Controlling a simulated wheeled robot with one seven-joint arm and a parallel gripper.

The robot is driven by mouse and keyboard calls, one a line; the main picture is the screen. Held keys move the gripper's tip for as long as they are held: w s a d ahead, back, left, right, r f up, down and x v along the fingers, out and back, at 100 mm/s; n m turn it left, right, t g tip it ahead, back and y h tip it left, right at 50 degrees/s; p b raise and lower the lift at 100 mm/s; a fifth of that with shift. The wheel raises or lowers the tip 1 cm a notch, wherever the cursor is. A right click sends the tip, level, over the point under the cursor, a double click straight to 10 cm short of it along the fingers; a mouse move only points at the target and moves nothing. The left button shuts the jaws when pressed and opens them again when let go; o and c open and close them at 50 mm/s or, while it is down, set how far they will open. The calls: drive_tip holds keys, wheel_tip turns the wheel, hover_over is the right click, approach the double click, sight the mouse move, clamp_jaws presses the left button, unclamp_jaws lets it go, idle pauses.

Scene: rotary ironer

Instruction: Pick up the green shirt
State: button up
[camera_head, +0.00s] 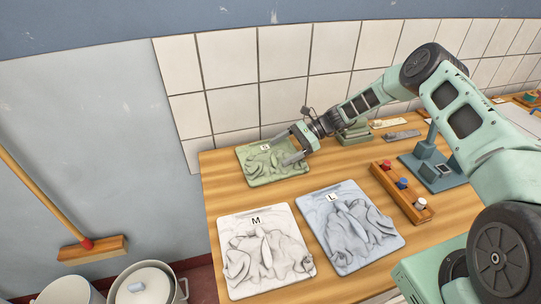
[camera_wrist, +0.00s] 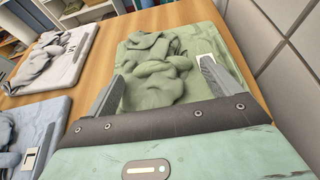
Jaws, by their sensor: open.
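The green shirt (camera_head: 262,172) lies rumpled on a green board at the back left of the wooden table, with a small white "S" label. My gripper (camera_head: 287,148) is at the right part of the shirt, its jaws apart. In the wrist view the green shirt (camera_wrist: 160,70) lies ahead of and between the two grey fingers of my gripper (camera_wrist: 158,88). The near part of the shirt is hidden behind the gripper body. I cannot tell whether the fingers touch the cloth.
A white shirt (camera_head: 265,252) marked M and a blue-grey shirt (camera_head: 352,228) marked L lie in front. A wooden rack with coloured knobs (camera_head: 402,190) and a blue stand (camera_head: 437,172) are to the right. The tiled wall (camera_head: 235,108) rises close behind the green shirt.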

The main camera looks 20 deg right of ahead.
sight(276, 154)
drive_tip(key=shift+p+x, duration=0.55)
drive_tip(key=shift+x, duration=0.95)
drive_tip(key=shift+c, duration=0.3)
drive_tip(key=c, duration=1.1)
drive_tip(key=shift+r, duration=0.1)
